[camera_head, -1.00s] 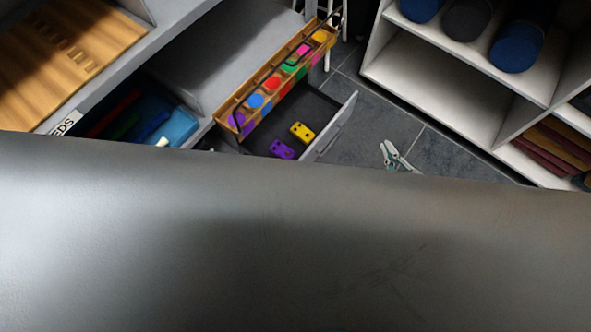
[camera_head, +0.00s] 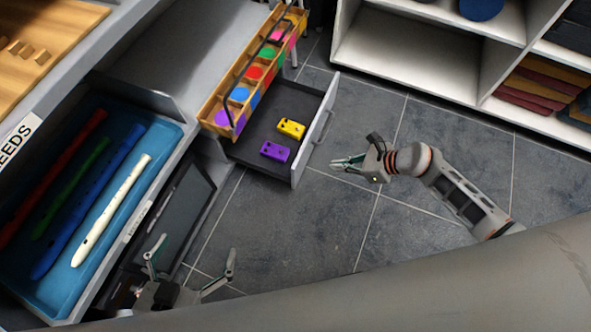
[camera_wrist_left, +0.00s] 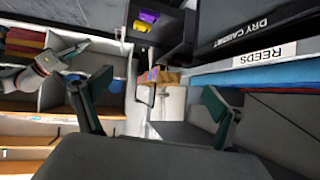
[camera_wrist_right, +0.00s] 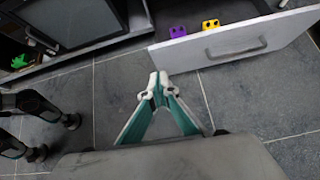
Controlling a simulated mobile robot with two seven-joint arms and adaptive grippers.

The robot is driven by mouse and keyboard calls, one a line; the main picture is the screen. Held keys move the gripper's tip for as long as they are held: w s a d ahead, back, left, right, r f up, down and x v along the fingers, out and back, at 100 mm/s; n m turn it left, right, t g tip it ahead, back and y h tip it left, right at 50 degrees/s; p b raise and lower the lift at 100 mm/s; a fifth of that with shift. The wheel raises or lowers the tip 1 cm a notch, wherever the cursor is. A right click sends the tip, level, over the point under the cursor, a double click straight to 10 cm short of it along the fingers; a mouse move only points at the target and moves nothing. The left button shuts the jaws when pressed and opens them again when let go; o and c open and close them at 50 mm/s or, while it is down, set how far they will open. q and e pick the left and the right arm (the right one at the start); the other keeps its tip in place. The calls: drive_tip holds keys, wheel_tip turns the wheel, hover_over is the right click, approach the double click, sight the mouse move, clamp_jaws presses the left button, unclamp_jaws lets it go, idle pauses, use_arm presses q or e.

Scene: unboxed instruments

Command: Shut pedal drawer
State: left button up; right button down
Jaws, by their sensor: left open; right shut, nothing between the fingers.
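The pedal drawer (camera_head: 244,151) is pulled out in the head view, with a yellow pedal (camera_head: 291,128) and a purple pedal (camera_head: 275,152) inside. Its grey front panel with a handle also shows in the right wrist view (camera_wrist_right: 190,52). My right gripper (camera_head: 338,163) is shut and empty, apart from the drawer front, on its outer side. In the right wrist view its fingertips (camera_wrist_right: 154,84) meet just below the panel in the picture. My left gripper (camera_head: 193,252) is open and empty, low in the head view beside the cabinet. The open drawer also shows in the left wrist view (camera_wrist_left: 172,45).
A blue tray (camera_head: 174,138) of coloured recorders lies left, by the REEDS label (camera_head: 17,136). A wooden rack of coloured bells (camera_head: 213,117) sits above the drawer's back edge. White shelves (camera_head: 385,50) stand at upper right. The tiled floor (camera_head: 300,230) between is clear.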

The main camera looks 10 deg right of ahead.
drive_tip(key=f, duration=0.1)
use_arm(q)
drive_tip(key=shift+n+t+h, duration=0.4)
drive_tip(key=shift+n+t, duration=0.1)
drive_tip(key=shift+n, duration=0.1)
drive_tip(key=shift+w+d+r+b, duration=0.3)
drive_tip(key=shift+d+r+b, duration=0.3)
drive_tip(key=shift+d+b, duration=0.3)
drive_tip(key=shift+w+d+r+b, duration=0.3)
drive_tip(key=shift+d+r+b, duration=0.3)
drive_tip(key=shift+b, duration=0.5)
use_arm(e)
approach(298, 164)
drive_tip(key=shift+n, duration=0.3)
drive_tip(key=shift+x, duration=3)
use_arm(q)
drive_tip(key=shift+a+f, duration=0.15)
use_arm(e)
drive_tip(key=shift+a, duration=0.1)
